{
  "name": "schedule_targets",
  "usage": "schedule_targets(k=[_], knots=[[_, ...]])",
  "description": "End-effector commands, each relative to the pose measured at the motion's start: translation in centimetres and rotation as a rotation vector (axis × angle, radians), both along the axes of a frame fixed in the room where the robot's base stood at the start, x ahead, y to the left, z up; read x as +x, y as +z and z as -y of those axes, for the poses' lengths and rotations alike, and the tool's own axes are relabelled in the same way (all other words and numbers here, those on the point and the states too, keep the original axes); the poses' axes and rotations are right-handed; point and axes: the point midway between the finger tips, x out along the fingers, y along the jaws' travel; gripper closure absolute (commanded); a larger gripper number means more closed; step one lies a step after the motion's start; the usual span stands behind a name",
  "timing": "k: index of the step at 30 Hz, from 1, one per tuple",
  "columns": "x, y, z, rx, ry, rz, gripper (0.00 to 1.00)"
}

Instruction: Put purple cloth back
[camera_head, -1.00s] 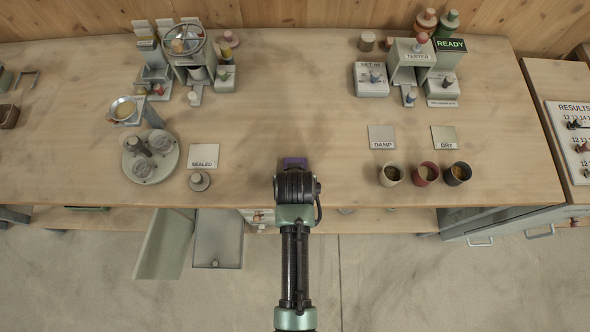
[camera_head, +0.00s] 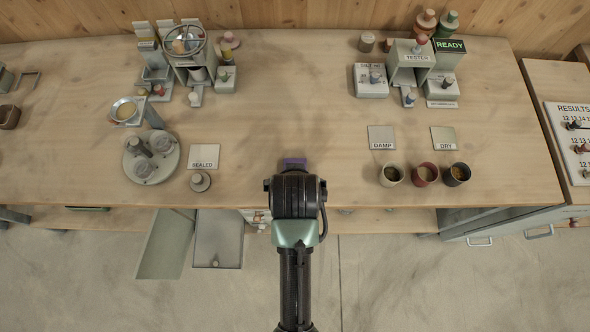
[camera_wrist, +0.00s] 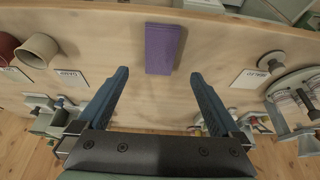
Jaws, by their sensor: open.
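The purple cloth (camera_wrist: 163,49) lies flat as a folded rectangle on the bench top, near the front edge. In the head view only a small part of the purple cloth (camera_head: 293,162) shows beyond my arm, which hides the rest. My gripper (camera_wrist: 158,75) is open and empty in the wrist view. Its two blue fingers are spread wider than the cloth, with the cloth ahead of the tips and apart from them. In the head view the fingers are hidden behind my arm.
A SEALED card (camera_head: 204,157) and a small grey knobbed piece (camera_head: 200,181) lie left of the cloth. Three cups, one of them red (camera_head: 425,174), stand to the right near DAMP and DRY cards. An open drawer (camera_head: 218,238) juts out below the bench at left. The bench's middle is clear.

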Motion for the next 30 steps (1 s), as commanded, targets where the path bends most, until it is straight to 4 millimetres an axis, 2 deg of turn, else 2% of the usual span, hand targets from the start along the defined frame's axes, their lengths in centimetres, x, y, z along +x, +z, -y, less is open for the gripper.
schedule_targets(k=[4,12,14,17,20,21,23,24,26,27,29,30], knots=[[-0.7,1.8,0.0,0.000,0.000,0.002,0.00],[-0.9,2.9,0.0,0.000,0.000,0.007,0.00],[-0.1,3.7,0.0,0.001,0.000,0.037,0.00],[3.3,7.1,-0.1,0.002,0.000,0.171,0.00],[8.3,14.0,-0.2,0.005,0.001,0.406,0.00],[10.2,17.6,-0.2,0.006,0.001,0.518,0.00],[12.5,23.5,-0.2,0.006,0.001,0.692,0.00],[13.6,27.5,-0.2,0.006,0.001,0.807,0.00],[14.5,33.6,-0.2,0.005,0.001,0.979,0.00],[14.6,37.7,-0.2,0.005,0.001,1.093,0.00],[14.0,43.9,-0.1,0.004,0.001,1.265,0.00],[13.2,47.7,-0.1,0.003,0.002,1.375,0.00]])
